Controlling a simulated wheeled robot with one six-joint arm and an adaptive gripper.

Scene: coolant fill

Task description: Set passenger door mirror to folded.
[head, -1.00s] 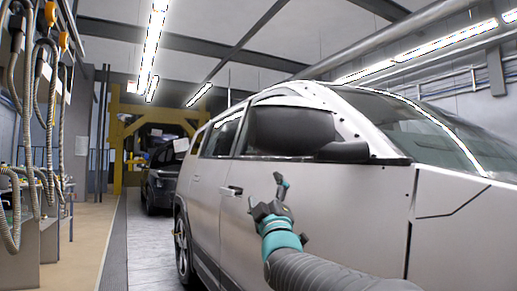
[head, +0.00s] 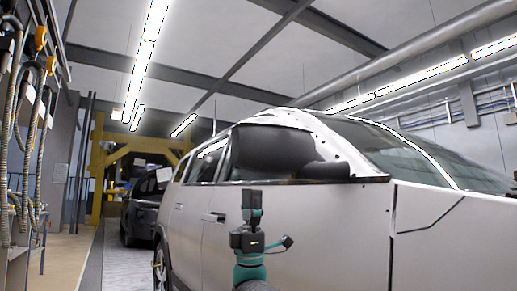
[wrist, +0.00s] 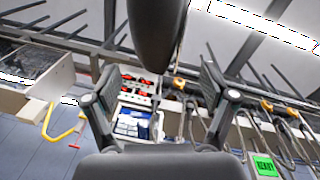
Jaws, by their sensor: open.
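The passenger door mirror (head: 275,151) is a dark rounded housing on the side of the silver car (head: 300,225). In the head view it sticks out from the door by the front window, on a dark arm (head: 326,170). My gripper (head: 262,222) is in front of the door, below the mirror in the picture, with its fingers apart and nothing between them. In the wrist view, a dark rounded shape, apparently the mirror (wrist: 157,35), hangs at the top centre, beyond and between the open fingers of my gripper (wrist: 163,88). I cannot tell whether they touch.
A door handle (head: 214,217) is left of my gripper. A dark car (head: 145,206) stands behind, near a yellow frame (head: 98,170). Hoses (head: 20,130) hang at the left. The floor strip (head: 90,262) left of the silver car is clear.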

